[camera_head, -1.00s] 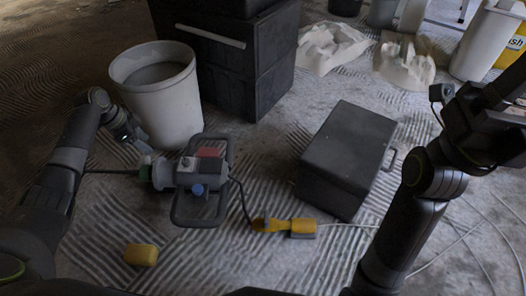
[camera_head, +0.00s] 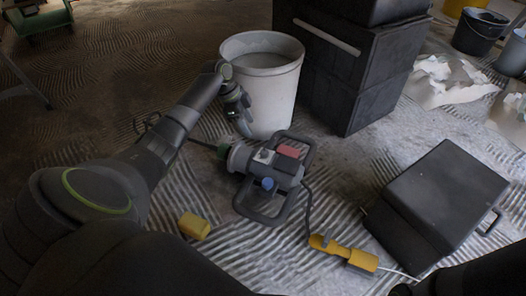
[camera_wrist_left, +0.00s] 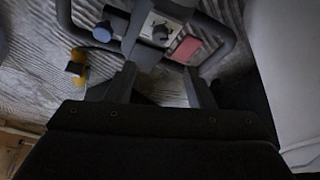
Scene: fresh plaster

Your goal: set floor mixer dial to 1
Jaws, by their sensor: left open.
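The floor mixer (camera_head: 268,172) lies on the floor in the middle of the head view, with a dark loop handle, a red panel and a blue knob (camera_head: 267,184). In the left wrist view a dark dial (camera_wrist_left: 160,33) sits on a light grey plate, between the blue knob (camera_wrist_left: 102,32) and the red panel (camera_wrist_left: 186,48). The dial's marks are too small to read. My left gripper (camera_head: 246,132) is beside the bucket, just behind the mixer. In the wrist view its open fingers (camera_wrist_left: 160,82) point toward the mixer, with nothing between them. My right gripper is out of view.
A white bucket (camera_head: 263,88) stands right behind the mixer, close to my left gripper. A dark case (camera_head: 440,198) stands at the right, and stacked black boxes (camera_head: 350,70) behind. A yellow sponge-like block (camera_head: 194,226) and a yellow connector on a cable (camera_head: 343,252) lie in front.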

